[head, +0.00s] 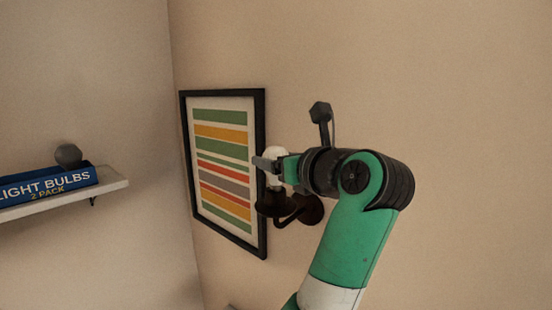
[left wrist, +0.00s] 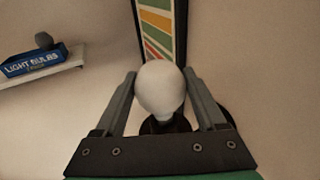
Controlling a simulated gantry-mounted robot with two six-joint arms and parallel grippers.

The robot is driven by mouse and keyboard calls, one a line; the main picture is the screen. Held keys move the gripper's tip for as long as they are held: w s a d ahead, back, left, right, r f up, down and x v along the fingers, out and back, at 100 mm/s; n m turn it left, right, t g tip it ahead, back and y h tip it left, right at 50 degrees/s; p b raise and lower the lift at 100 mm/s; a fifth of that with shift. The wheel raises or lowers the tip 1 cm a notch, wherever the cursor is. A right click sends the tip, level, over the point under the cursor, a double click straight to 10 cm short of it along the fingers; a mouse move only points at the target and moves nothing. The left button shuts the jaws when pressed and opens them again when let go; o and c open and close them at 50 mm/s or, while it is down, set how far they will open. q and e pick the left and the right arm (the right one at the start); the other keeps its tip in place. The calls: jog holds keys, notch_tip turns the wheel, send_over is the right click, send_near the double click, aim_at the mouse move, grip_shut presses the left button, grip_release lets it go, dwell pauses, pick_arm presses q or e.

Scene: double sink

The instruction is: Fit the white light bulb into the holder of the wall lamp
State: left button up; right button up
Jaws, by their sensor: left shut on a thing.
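The white light bulb (head: 274,157) is between the fingers of my left gripper (head: 272,165), which is shut on it. In the left wrist view the white bulb (left wrist: 161,88) shows round end up between both fingers of my left gripper (left wrist: 161,88). The dark wall lamp (head: 290,208) is fixed to the wall, and its holder is directly below the bulb. The dark holder (left wrist: 162,125) also shows under the bulb in the left wrist view. I cannot tell whether the bulb's base sits inside the holder. My right gripper is not in view.
A framed striped picture (head: 224,170) hangs on the wall just left of the lamp, close to my left gripper. At the left, a white shelf (head: 112,185) carries a blue light bulb box (head: 48,187) with a grey bulb (head: 68,156) in it.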

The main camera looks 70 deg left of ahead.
pick_arm(q)
jog(key=shift+f+b, duration=0.35)
jog(key=shift+f, duration=0.2)
jog(key=o, duration=0.9)
jog(key=shift+o, duration=0.2)
jog(key=shift+d, duration=0.1)
jog(key=d+r+b, duration=0.1)
jog(key=d+r, duration=0.1)
jog(key=d, duration=0.9)
jog(key=shift+w+d, duration=0.15)
jog(key=shift+w, duration=0.25)
